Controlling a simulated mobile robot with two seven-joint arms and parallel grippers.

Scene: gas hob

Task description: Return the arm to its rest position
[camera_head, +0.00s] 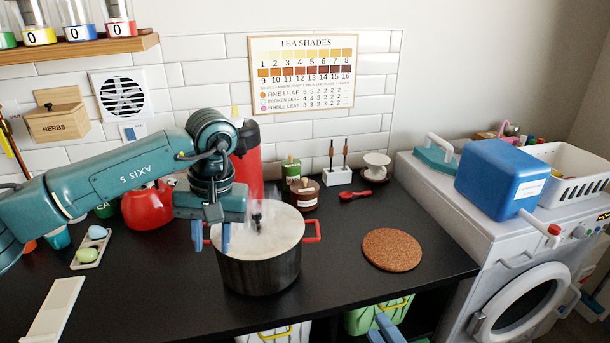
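My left arm (110,183) comes in from the left, teal, and reaches over the counter. My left gripper (211,237) points down at the left side of a dark pot (260,272), its two blue fingers apart. A bit of red at the fingers looks like the pot's left handle; whether they touch it is unclear. The pot's right red handle (312,231) is clear. Something pale, perhaps steam, hides part of the pot's top. Two blue fingers, apparently my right gripper (383,329), show at the bottom edge by the shelf; their gap is hard to judge.
A red kettle (147,207) and a red canister (247,160) stand close to my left arm. A brown jar (305,194) is behind the pot. A cork mat (391,249) lies on free black counter to the right. A washing machine (477,262) stands beyond it.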

